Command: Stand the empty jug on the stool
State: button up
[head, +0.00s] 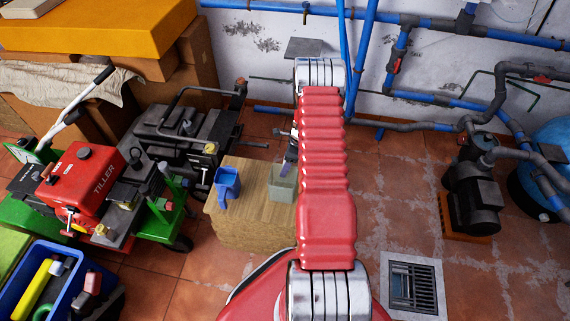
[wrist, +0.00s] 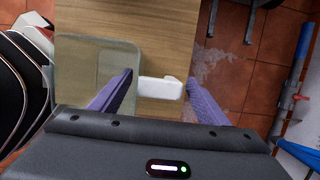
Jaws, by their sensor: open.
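A clear, greenish jug (wrist: 92,50) with a white handle (wrist: 160,89) stands on a wooden block-like stand (head: 245,235). In the head view the jug (head: 281,190) is partly hidden by my arm; no contents show in it. My gripper (wrist: 159,78) is open, its purple fingers on either side of the handle, with a gap on the right. In the head view only part of the gripper (head: 291,152) shows beside my red arm. A blue jug (head: 228,183) stands on the same stand, left of the clear one. I cannot tell whether this stand is the stool.
A red and green tiller (head: 85,175) and a blue crate of tools (head: 60,285) are on the left. A dark pump (head: 472,190) and blue pipes are on the right. A floor drain (head: 413,287) lies in front. The tiled floor right of my arm is mostly clear.

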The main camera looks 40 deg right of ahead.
jog(key=v, duration=1.2)
dwell(0.7)
jog(key=shift+r, duration=0.1)
